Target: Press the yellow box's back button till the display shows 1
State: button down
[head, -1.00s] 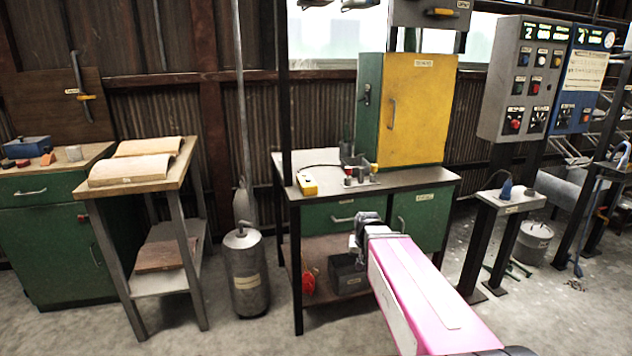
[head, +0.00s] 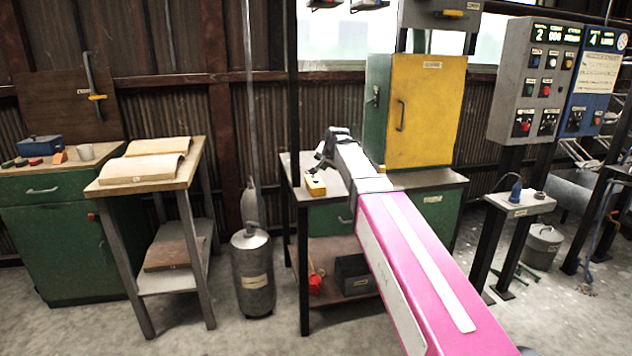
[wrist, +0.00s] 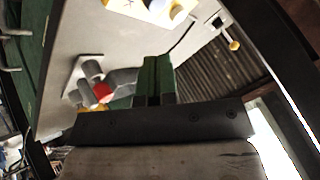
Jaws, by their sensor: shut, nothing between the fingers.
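The small yellow box (head: 315,185) sits on the workbench top near its left front corner. In the wrist view the yellow box (wrist: 165,8) shows at the top edge, partly cut off, with a pale face and small marks. I cannot read a display or tell its back button. My gripper (head: 322,160) is above and just behind the box in the head view. In the wrist view my gripper (wrist: 157,58) has its two green fingers together, empty, pointing toward the bench and apart from the box.
A green cabinet with a yellow door (head: 427,110) stands on the bench right of my arm. Grey cylinders and a red part (wrist: 100,92) lie near my fingers in the wrist view. A control panel (head: 535,80) is at right.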

aim_at(316, 180)
jog(key=w+a+r, duration=0.2)
jog(key=a+r, duration=0.1)
jog(key=r, duration=0.3)
jog(key=shift+t+y, duration=0.3)
jog(key=shift+t, duration=0.1)
jog(key=shift+f, duration=0.15)
jog(key=shift+w+f, duration=0.1)
jog(key=shift+f, duration=4.25)
jog(key=shift+f, duration=0.15)
jog(key=shift+f, duration=0.25)
